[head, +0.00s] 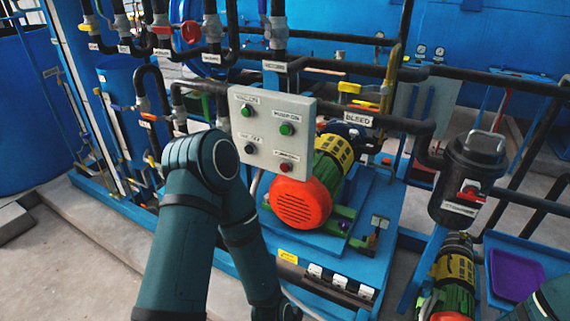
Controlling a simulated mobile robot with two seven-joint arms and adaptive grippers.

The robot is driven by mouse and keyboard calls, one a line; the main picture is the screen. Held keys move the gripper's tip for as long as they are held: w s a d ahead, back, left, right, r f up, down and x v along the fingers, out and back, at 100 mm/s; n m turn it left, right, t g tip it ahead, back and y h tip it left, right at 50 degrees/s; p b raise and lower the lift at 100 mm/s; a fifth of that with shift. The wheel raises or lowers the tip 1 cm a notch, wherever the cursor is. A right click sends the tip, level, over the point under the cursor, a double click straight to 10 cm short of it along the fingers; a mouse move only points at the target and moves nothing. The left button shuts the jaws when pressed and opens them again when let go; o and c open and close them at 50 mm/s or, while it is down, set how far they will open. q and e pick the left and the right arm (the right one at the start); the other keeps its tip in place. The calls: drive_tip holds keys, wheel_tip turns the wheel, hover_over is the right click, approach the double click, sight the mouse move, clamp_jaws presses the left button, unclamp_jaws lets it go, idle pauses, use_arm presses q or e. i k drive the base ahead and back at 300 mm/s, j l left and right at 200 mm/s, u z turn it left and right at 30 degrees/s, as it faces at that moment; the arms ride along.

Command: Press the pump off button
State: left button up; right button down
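A light grey control panel (270,138) with several buttons stands tilted in the upper middle of the head view. A green button (287,129) at its upper right has a label that seems to read "PUMP ON". Another green button (247,110) is at upper left. A dark button (250,149) is at lower left under a label ending in "OFF". A red button (286,167) is at lower right; its label is too small to read. My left arm's elbow is just left of the panel, and its forearm runs down out of the picture. Neither gripper is in view.
An orange-faced motor (300,203) sits right of and below the panel. Dark pipes (340,67) with valves pass behind and above it. A black canister (468,178) stands at right. Bare concrete floor (75,265) shows at lower left.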

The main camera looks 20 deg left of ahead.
sight(284, 166)
drive_tip(key=i+j+z, duration=0.1)
drive_tip(key=j, duration=0.85)
drive_tip(key=i+j, duration=0.1)
drive_tip(key=j, duration=0.9)
drive_tip(key=z, duration=0.05)
